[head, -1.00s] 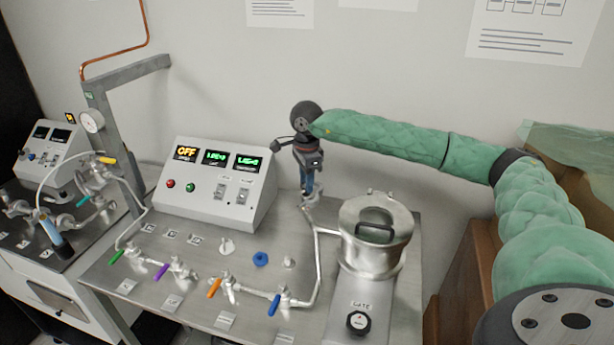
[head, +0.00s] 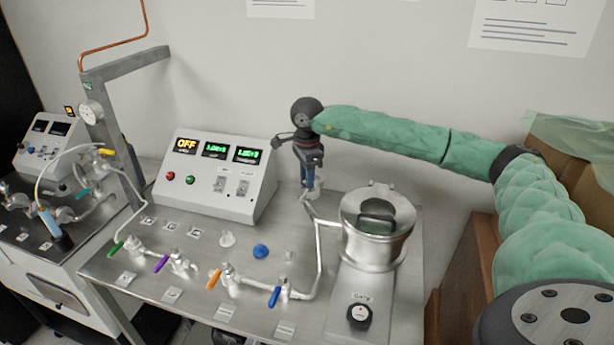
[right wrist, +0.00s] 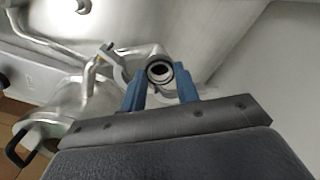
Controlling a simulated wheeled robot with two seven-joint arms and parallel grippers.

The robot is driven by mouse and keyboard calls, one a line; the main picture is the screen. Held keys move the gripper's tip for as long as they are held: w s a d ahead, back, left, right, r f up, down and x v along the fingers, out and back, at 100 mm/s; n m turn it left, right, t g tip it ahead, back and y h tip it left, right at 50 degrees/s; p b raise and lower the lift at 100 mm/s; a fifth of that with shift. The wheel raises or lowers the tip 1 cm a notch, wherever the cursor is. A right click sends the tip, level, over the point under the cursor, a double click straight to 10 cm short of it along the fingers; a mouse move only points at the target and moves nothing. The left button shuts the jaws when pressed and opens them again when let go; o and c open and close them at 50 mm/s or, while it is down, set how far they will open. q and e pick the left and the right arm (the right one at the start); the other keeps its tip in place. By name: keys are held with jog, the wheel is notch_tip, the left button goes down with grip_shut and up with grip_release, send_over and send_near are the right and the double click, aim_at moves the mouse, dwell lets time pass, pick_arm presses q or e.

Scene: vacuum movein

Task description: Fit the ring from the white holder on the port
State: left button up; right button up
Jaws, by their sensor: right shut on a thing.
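My right gripper (head: 309,188) points down behind the metal pipe, left of the steel chamber. In the right wrist view its two blue fingers (right wrist: 161,88) are shut on a small dark-rimmed ring (right wrist: 160,72). The ring is at the upturned pipe end, the port (right wrist: 153,52); I cannot tell whether it touches or is seated. In the head view the fingers hide the ring, and the port is too small to make out. A white holder (head: 227,239) stands on the bench, left of a blue holder (head: 261,251). My left gripper is not in view.
The steel chamber (head: 377,245) with its handled lid stands close right of my gripper. The control box (head: 213,177) is to the left. Valves with coloured handles (head: 275,296) line the front. A wall is behind, and a wooden crate (head: 468,258) is at the right.

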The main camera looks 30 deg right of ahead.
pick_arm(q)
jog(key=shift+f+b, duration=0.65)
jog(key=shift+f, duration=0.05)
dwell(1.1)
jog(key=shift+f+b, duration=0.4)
pick_arm(e)
jog(key=shift+f, duration=0.5)
dwell(0.5)
jog(key=o, duration=0.9)
jog(key=shift+o, duration=0.2)
pick_arm(q)
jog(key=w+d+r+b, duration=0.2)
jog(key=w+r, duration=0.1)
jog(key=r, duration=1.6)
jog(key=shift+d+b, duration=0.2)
jog(key=shift+b, duration=0.1)
pick_arm(e)
notch_tip(320, 180, up, 8)
jog(key=shift+f, duration=0.15)
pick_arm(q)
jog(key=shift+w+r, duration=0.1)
